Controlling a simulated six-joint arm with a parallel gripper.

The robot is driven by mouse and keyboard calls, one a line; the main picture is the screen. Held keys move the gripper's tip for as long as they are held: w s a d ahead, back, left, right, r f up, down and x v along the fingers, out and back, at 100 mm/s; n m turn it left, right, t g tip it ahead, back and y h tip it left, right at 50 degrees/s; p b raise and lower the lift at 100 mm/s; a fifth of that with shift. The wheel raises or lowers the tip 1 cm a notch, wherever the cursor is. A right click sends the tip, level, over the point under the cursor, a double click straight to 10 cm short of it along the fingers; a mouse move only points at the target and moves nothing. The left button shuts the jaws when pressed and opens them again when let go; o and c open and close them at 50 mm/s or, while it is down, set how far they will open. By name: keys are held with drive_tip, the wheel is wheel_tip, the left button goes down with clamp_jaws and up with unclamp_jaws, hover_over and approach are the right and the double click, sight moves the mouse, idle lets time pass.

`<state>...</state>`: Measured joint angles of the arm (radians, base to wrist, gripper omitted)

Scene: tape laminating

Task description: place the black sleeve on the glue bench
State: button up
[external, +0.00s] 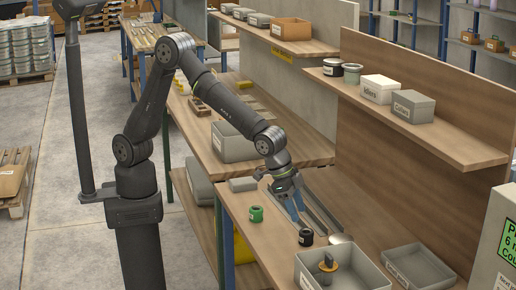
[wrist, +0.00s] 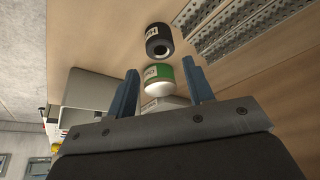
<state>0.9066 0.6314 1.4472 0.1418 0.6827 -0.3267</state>
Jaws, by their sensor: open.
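The black sleeve (external: 306,238), with a white label, stands on the near wooden bench (external: 236,236). My gripper (external: 297,212) is open above the bench, with its blue fingertips a little above and left of the black sleeve. In the wrist view the black sleeve (wrist: 158,41) lies beyond the fingertips of my gripper (wrist: 162,78), apart from them. A green sleeve (external: 256,214) stands left of my gripper; in the wrist view it (wrist: 158,76) appears between the fingers, but no grip shows.
A grey bin (external: 318,284) with a yellow and black tool stands in front of the black sleeve. An empty grey tray (external: 418,265) is at right. Metal rails (external: 322,208) run behind my gripper. A second bench (external: 192,130) with a grey bin (external: 228,143) lies farther back.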

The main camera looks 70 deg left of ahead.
drive_tip(key=v, duration=0.2)
drive_tip(key=shift+s+r, duration=0.1)
drive_tip(key=shift+r, duration=0.15)
drive_tip(key=o, duration=0.4)
drive_tip(key=shift+s+a+r, duration=0.15)
drive_tip(key=shift+a+r, duration=0.05)
drive_tip(key=shift+r, duration=0.25)
